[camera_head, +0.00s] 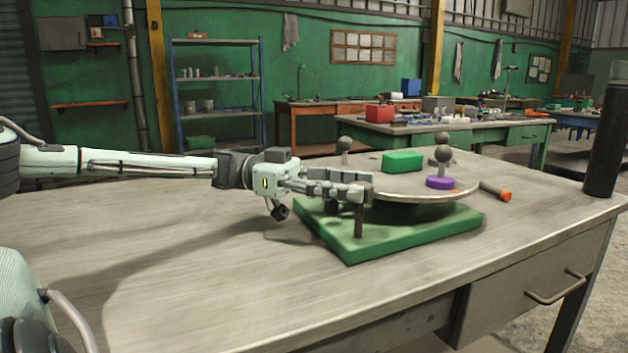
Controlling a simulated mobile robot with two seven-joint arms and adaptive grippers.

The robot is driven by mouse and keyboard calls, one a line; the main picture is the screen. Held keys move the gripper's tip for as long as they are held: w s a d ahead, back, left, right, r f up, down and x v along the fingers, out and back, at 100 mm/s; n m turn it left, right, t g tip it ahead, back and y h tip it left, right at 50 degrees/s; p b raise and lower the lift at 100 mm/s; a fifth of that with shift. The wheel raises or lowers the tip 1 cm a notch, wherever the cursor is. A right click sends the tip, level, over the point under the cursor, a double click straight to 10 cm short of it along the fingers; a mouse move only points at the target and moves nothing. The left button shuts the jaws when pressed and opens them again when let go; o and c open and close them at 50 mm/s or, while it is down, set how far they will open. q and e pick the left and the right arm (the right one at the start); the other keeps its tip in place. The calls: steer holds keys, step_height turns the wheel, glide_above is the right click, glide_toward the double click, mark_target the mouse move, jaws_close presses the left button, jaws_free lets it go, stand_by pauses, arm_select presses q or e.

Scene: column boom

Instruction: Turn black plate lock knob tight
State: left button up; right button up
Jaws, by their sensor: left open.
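A round grey plate (400,190) sits on a square green base (380,242) on the workbench. My left gripper (371,184) reaches in from the left at the plate's near-left edge. Its fingers point right, open and slightly apart. A dark upright post (360,220) shows just below the fingertips, above the green base; it may be the black plate lock knob, but the fingers cover its top. I cannot tell whether they touch it. My right gripper is not in view.
An orange-tipped tool (497,191) lies right of the plate. A tall black cylinder (605,140) stands at the bench's right end. The bench front (200,280) is clear.

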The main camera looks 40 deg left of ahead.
arm_select(q)
steer(key=v, duration=0.6)
steer(key=shift+a, duration=0.3)
